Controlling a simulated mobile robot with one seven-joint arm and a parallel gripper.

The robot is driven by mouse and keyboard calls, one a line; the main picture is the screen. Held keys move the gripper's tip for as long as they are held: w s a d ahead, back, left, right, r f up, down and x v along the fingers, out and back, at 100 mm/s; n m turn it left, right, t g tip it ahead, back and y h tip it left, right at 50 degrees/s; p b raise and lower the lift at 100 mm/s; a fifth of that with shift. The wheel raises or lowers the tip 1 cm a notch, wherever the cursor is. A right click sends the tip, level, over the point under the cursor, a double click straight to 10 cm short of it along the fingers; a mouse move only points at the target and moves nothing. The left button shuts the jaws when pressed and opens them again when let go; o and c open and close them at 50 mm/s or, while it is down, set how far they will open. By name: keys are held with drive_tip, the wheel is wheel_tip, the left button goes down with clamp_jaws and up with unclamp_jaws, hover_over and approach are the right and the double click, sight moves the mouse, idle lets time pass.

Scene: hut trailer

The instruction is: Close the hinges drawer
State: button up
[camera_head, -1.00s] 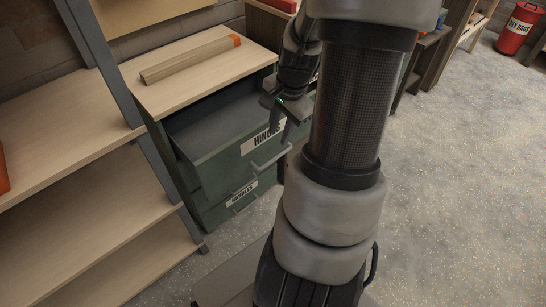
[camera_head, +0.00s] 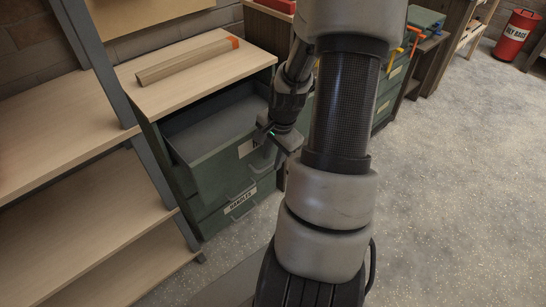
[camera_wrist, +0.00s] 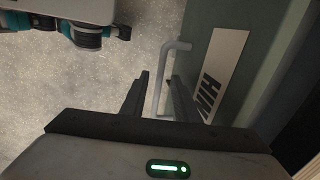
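The hinges drawer (camera_head: 212,181) is a green drawer pulled out of a cabinet below a light wood top. Its front shows in the wrist view (camera_wrist: 257,22), with a white label (camera_wrist: 222,72) reading "HIN" in part. Its grey bar handle (camera_wrist: 171,58) runs between my gripper's two fingers (camera_wrist: 160,76). The fingers are apart, and I cannot tell whether either touches the handle. In the head view my gripper (camera_head: 272,150) is in front of the drawer's right part and hides most of its label and handle.
A drawer labelled "HANDLES" (camera_head: 241,201) sits below. A wooden strip with an orange end (camera_head: 187,61) lies on the cabinet top (camera_head: 150,103). Wooden shelving (camera_head: 75,170) stands close on the left. The speckled floor (camera_head: 450,180) to the right is clear; a red bin (camera_head: 515,37) stands far off.

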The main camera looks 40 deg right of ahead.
clamp_jaws()
drive_tip(key=shift+w, duration=0.15)
drive_tip(key=w, duration=0.5)
drive_tip(key=w+a, duration=0.1)
drive_tip(key=w, duration=1)
drive_tip(key=shift+w+a, duration=0.15)
drive_tip(key=shift+w, duration=0.1)
unclamp_jaws()
drive_tip(key=shift+r, duration=0.1)
drive_tip(key=s+r+p, duration=0.3)
drive_tip(key=r+p, duration=0.1)
drive_tip(key=r, duration=1.3)
drive_tip(key=shift+s, duration=0.15)
